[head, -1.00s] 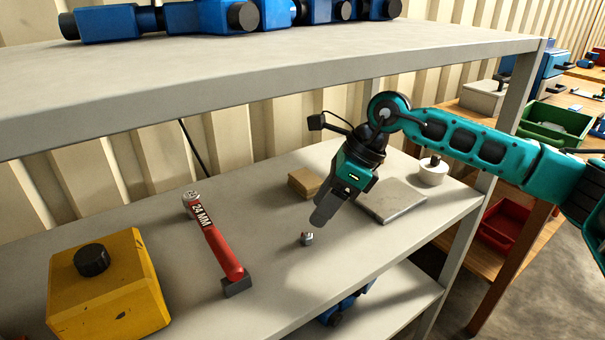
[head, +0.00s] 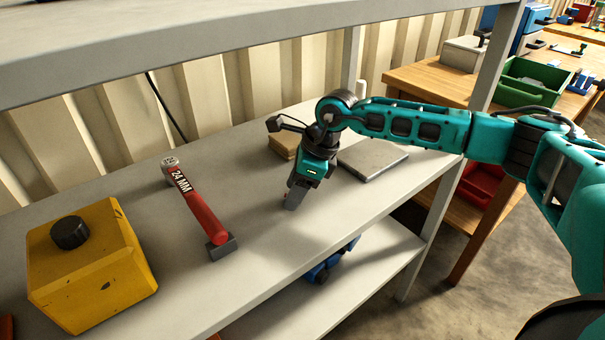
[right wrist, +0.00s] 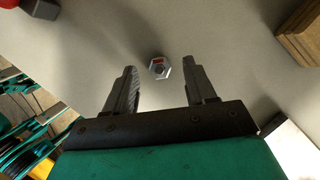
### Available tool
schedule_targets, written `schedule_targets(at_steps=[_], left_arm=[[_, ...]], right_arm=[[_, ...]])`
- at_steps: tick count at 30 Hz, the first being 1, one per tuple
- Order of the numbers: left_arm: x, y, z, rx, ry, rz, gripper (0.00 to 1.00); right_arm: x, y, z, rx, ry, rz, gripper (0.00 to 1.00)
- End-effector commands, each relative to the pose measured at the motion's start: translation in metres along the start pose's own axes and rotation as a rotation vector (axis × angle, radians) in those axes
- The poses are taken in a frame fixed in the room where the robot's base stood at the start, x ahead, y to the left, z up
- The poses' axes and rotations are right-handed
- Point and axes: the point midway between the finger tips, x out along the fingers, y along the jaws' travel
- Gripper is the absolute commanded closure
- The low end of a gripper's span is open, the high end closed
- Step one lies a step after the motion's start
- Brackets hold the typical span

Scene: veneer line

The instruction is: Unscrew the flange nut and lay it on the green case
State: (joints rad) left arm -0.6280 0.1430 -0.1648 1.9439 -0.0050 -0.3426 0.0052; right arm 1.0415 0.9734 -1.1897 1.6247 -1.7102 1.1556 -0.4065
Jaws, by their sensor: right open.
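A small silvery hexagonal nut with a red patch in its middle (right wrist: 159,67) lies on the grey shelf in the right wrist view. My right gripper (right wrist: 158,68) is open, one finger on each side of the nut in that picture, with no visible contact. In the head view, the right gripper (head: 292,206) points down close above the shelf and hides most or all of the nut. A green open bin (head: 541,92) stands on a wooden table at the back right; I cannot tell whether it is the green case. My left gripper is out of view.
On the shelf (head: 262,232) are a red-handled tool marked 24 MM (head: 197,205), a yellow box with a black knob (head: 92,265), a cardboard-coloured block (head: 284,146) and a flat grey plate (head: 372,160). An upper shelf (head: 250,35) hangs overhead.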

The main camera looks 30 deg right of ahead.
Motion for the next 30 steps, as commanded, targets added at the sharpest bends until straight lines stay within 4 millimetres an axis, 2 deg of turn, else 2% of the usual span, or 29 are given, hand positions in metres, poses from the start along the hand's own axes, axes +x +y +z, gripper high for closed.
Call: schedule_targets(at_steps=[11, 27, 30], left_arm=[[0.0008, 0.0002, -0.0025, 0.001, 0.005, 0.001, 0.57], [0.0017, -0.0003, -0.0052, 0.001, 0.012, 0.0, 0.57], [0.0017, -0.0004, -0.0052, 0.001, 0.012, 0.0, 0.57]], right_arm=[[0.0064, 0.0001, 0.0, 0.0, 0.0, 0.0, 0.45], [0.006, 0.0001, 0.0, 0.0, 0.0, 0.0, 0.95], [0.006, 0.0001, 0.0, 0.0, 0.0, 0.0, 1.0]])
